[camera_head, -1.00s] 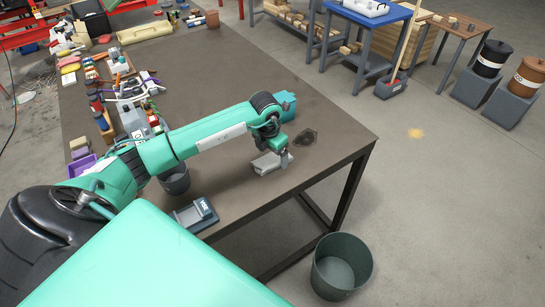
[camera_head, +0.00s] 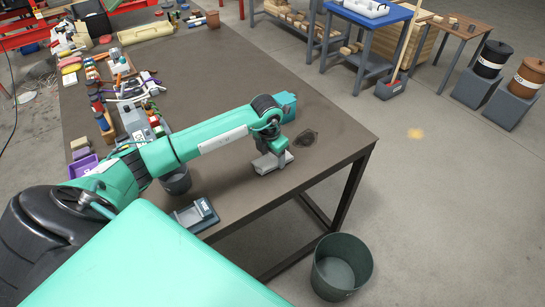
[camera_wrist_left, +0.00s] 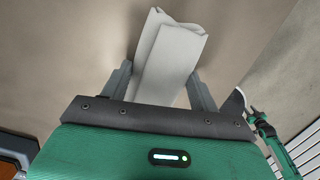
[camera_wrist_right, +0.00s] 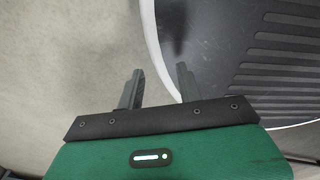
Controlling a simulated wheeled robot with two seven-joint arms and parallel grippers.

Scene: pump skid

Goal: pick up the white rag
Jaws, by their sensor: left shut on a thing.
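The white rag (camera_head: 267,164) is a folded, pale grey-white bundle near the front right corner of the dark workbench. My left gripper (camera_head: 276,152) points down over it and is shut on it. In the left wrist view the rag (camera_wrist_left: 172,62) sits between the two fingers (camera_wrist_left: 158,88) and sticks out beyond them. I cannot tell whether the rag touches the bench. My right gripper (camera_wrist_right: 160,82) shows only in the right wrist view, open and empty, with a gap between its fingers.
A dark stain (camera_head: 306,137) lies on the bench right of the rag. A green bucket (camera_head: 341,266) stands on the floor. Tools and spools crowd the bench's left side; its middle is clear.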

